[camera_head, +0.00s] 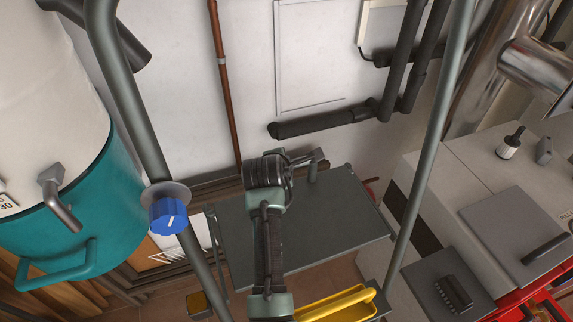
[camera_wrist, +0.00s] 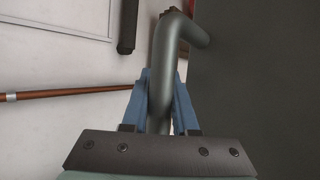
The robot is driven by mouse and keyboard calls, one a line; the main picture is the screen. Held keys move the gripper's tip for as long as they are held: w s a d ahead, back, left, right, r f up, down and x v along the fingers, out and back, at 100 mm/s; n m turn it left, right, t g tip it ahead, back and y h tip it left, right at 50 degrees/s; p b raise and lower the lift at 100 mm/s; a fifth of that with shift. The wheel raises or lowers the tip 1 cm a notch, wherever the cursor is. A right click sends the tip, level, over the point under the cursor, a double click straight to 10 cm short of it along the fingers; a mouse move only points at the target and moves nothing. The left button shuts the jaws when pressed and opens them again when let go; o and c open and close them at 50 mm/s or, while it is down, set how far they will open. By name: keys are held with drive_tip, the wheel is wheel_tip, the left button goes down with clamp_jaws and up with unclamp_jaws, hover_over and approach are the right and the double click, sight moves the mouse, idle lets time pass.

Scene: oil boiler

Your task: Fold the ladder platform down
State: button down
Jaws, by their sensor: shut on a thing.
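The ladder platform (camera_head: 335,225) is a flat dark grey-green panel low in the middle of the head view, and its face also fills the right side of the wrist view (camera_wrist: 265,80). A bent grey metal handle (camera_wrist: 165,60) stands out beside this face. My gripper (camera_head: 308,160) reaches over the platform to its far edge. In the wrist view the blue fingers of my gripper (camera_wrist: 160,105) are shut around the handle's near stretch. My arm hides part of the platform's middle. I cannot tell the platform's exact tilt.
A grey rail with a blue knob (camera_head: 168,215) stands left, another grey rail (camera_head: 430,150) right. The teal tank (camera_head: 75,210) is at left, the grey boiler casing (camera_head: 470,195) at right. A copper pipe (camera_head: 224,90) runs down the wall. A yellow part (camera_head: 340,303) lies low in front.

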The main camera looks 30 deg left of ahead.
drive_tip(key=shift+s+d+f, duration=0.2)
drive_tip(key=shift+f, duration=0.4)
drive_tip(key=c, duration=0.7)
unclamp_jaws()
drive_tip(key=shift+c, duration=0.2)
drive_tip(key=shift+o, duration=0.3)
drive_tip(key=shift+r, duration=0.15)
drive_tip(key=shift+r, duration=0.1)
drive_tip(key=b+v, duration=0.1)
drive_tip(key=v, duration=1.1)
drive_tip(key=shift+s+r+b, duration=0.2)
drive_tip(key=shift+r+b, duration=0.1)
drive_tip(key=shift+r, duration=0.1)
drive_tip(key=shift+f, duration=0.1)
